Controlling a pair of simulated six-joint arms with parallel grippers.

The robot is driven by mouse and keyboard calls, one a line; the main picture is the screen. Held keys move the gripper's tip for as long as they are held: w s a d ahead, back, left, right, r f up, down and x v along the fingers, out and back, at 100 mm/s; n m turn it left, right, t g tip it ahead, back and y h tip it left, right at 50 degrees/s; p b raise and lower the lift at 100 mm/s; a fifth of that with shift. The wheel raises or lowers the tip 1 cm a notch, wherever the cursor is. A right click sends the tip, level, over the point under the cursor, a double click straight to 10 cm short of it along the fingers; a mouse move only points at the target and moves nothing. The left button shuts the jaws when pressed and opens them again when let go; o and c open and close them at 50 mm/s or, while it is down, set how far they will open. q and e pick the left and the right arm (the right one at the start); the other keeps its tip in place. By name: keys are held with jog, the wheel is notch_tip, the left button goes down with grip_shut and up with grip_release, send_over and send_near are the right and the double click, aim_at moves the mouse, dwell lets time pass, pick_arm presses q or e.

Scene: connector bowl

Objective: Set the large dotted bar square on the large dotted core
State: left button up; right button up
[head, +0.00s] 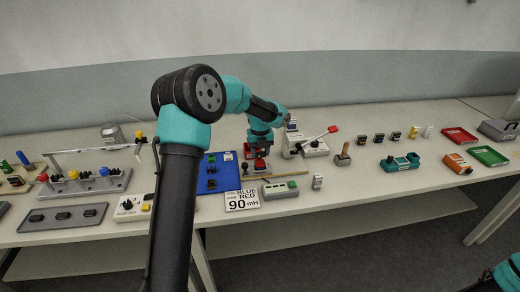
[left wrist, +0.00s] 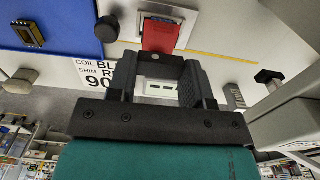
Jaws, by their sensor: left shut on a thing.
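My left gripper (head: 259,153) reaches down over the work area right of the blue mat (head: 203,188). In the left wrist view its two fingers (left wrist: 158,66) are shut on a dark bar (left wrist: 160,61) that spans between the tips; I take this as the large dotted bar, though no dots can be made out. A red block (left wrist: 160,36) stands just beyond the bar on a pale base; it also shows below the gripper in the head view (head: 260,163). The core is not clearly visible there, and I cannot tell whether the bar touches anything.
A sign reading 90 mH (head: 242,200) and a grey-green meter box (head: 280,189) lie in front. A white device with a red-tipped lever (head: 314,147) stands close on the right. A dark and gold part (left wrist: 29,33) lies on the blue mat. Red and green trays are far right.

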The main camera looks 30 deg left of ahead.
pick_arm(q)
jog(key=shift+f, duration=1.7)
jog(key=o, duration=1)
notch_tip(320, 180, up, 17)
jog(key=shift+r, duration=0.2)
jog(key=shift+d, duration=0.1)
